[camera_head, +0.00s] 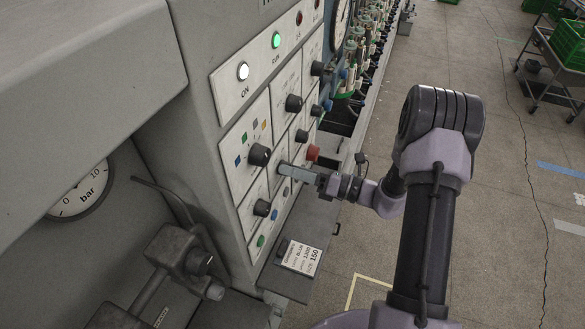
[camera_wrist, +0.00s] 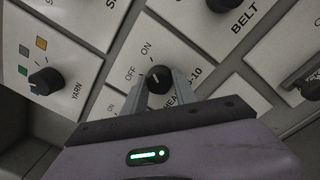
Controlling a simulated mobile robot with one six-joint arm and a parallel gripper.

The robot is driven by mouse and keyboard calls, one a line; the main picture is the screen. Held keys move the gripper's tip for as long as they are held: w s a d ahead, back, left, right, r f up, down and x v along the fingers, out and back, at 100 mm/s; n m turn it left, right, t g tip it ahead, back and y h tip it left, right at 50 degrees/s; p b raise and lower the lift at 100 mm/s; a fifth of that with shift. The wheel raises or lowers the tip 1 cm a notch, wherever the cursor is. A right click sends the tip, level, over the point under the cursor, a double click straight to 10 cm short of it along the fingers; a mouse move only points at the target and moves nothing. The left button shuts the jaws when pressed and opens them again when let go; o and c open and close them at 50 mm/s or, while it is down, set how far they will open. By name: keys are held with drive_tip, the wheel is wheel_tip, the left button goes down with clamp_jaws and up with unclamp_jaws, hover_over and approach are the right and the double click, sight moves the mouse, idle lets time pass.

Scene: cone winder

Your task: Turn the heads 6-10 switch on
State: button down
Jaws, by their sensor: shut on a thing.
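The heads 6-10 switch is a black round knob (camera_wrist: 156,77) with a white mark, on a white plate lettered OFF, ON and "HEA…-10". In the wrist view my gripper (camera_wrist: 159,88) has one finger on either side of the knob and is shut on it. The OFF and ON labels lie up and to the left of the knob. I cannot tell for sure which label the mark points at.
A yarn selector (camera_wrist: 45,81) with coloured squares is at the left in the wrist view, and a belt knob (camera_wrist: 222,4) is above. In the head view a red knob (camera_head: 312,153) sits close above my gripper. Open floor lies right.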

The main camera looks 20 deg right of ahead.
idle(0.5)
drive_tip(key=c, duration=1)
unclamp_jaws()
drive_tip(key=b+v, duration=0.1)
drive_tip(key=v, duration=1.6)
drive_tip(key=shift+d+b, duration=0.2)
drive_tip(key=shift+b, duration=0.1)
drive_tip(key=shift+s+f, duration=0.1)
